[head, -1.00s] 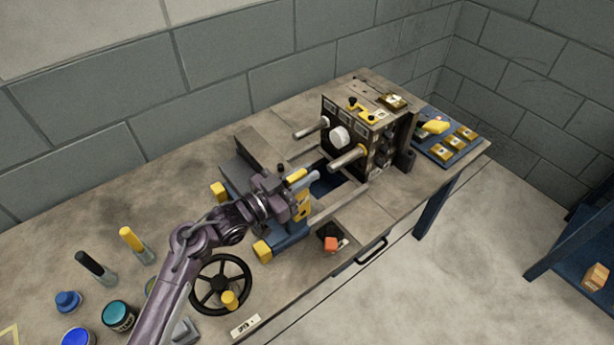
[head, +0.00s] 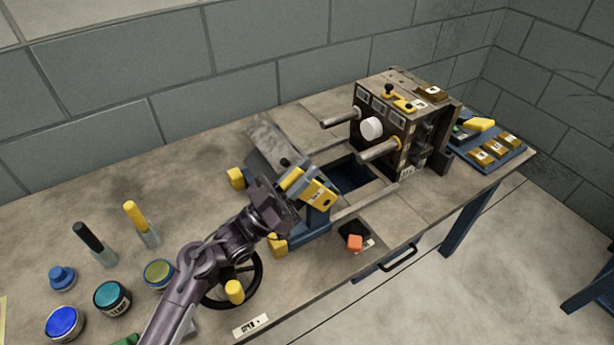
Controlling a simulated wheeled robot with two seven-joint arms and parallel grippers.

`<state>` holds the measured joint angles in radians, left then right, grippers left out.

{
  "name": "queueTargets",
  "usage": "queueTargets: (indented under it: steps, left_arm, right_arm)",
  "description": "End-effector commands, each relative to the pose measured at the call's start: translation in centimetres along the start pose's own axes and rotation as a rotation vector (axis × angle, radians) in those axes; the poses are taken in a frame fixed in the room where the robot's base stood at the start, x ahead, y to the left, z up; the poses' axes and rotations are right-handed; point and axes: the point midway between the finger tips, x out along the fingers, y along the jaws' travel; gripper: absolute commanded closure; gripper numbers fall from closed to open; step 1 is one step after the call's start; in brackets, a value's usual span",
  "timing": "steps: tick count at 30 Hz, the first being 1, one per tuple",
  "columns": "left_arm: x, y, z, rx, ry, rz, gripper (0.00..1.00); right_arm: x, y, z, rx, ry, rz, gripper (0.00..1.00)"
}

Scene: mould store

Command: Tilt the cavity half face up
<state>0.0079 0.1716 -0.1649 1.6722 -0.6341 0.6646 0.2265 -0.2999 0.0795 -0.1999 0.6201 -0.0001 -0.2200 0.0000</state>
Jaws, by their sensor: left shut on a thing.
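The cavity half (head: 268,143) is a grey block in a blue cradle with yellow corner blocks, left of the middle in the head view. It is tilted, with a worn light-grey face showing. My left gripper (head: 293,187) is at its near right side and is shut on it. The gripper hides the exact grip point. Yellow parts (head: 318,196) show just right of the jaws. The other mould half (head: 385,125) stands upright to the right, with a white round core and two guide pins pointing left. My right gripper is not in view.
A black handwheel (head: 257,272) with a yellow knob is below the cradle. Rails and a dark blue opening (head: 350,174) lie between the halves. Pots (head: 112,297) and two upright handled tools (head: 141,224) stand at the left. A blue tray (head: 510,150) holds brass pieces at the right.

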Motion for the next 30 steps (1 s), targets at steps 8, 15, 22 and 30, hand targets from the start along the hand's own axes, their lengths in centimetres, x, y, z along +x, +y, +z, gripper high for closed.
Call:
queueTargets:
  steps: [8,15,22,30]
  left_arm:
    - [-0.1,0.0,0.0,0.000,0.006,-0.001,1.00]
    - [-0.1,0.0,0.0,0.000,0.005,-0.001,0.71]
    - [-0.1,0.0,0.0,0.000,0.005,-0.001,0.64]
    - [-1.8,0.0,0.3,0.001,0.001,-0.001,0.64]
  right_arm:
    - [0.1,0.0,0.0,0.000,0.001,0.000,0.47]
    - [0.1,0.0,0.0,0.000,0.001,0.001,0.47]
    - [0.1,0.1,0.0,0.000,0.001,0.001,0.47]
    - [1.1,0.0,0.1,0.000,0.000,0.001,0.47]
